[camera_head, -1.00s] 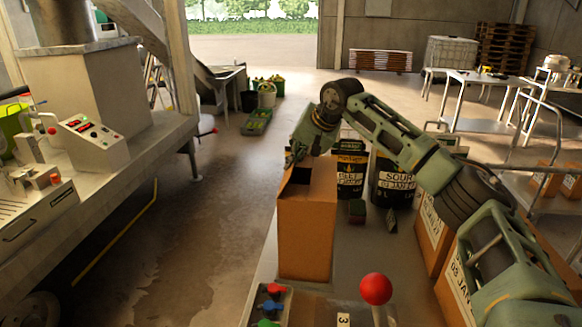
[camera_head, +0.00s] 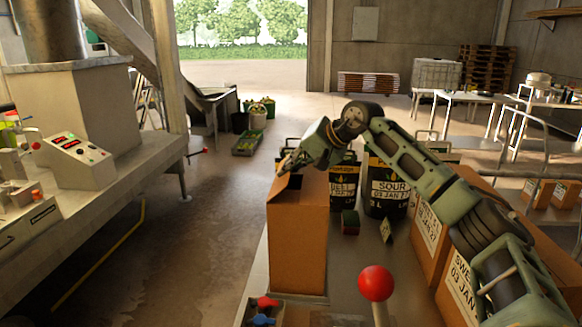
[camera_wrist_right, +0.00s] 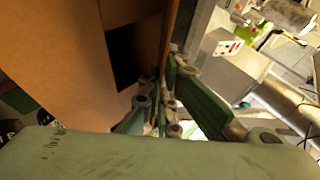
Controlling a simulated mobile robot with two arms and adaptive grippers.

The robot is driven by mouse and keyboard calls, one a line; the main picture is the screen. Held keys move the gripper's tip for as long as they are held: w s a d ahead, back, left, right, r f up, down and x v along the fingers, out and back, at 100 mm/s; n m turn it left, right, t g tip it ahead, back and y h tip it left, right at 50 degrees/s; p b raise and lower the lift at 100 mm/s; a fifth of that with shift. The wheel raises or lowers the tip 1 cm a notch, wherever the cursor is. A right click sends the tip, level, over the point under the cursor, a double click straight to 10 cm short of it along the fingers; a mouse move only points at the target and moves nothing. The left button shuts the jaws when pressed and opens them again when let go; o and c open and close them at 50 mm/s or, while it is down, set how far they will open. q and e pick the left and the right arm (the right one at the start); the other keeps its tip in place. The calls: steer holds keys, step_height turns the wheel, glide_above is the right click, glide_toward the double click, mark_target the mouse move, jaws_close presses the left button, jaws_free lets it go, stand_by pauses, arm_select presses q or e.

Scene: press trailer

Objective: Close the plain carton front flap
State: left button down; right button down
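The plain carton (camera_head: 298,245) stands upright on the bench top, brown and unlabelled. A dark opening shows in its top in the head view, and a dark gap (camera_wrist_right: 128,55) shows in the right wrist view. A thin brown panel edge (camera_wrist_right: 172,35) runs beside that gap; I cannot tell which flap it is. My right gripper (camera_head: 284,168) is at the carton's top left edge, tilted down. In the right wrist view its fingertips (camera_wrist_right: 164,92) are close together at the panel's end. Whether they pinch it is hidden. My left gripper is out of view.
Black labelled canisters (camera_head: 384,188) stand behind the carton. Labelled cartons (camera_head: 458,275) stand to the right under my arm. A red ball knob (camera_head: 376,283) rises in front, and a small tray (camera_head: 262,312) lies at the front left. Open floor (camera_head: 190,235) lies left.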

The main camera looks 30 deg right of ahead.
steer(key=c, duration=2)
jaws_free()
steer(key=v, duration=1.2)
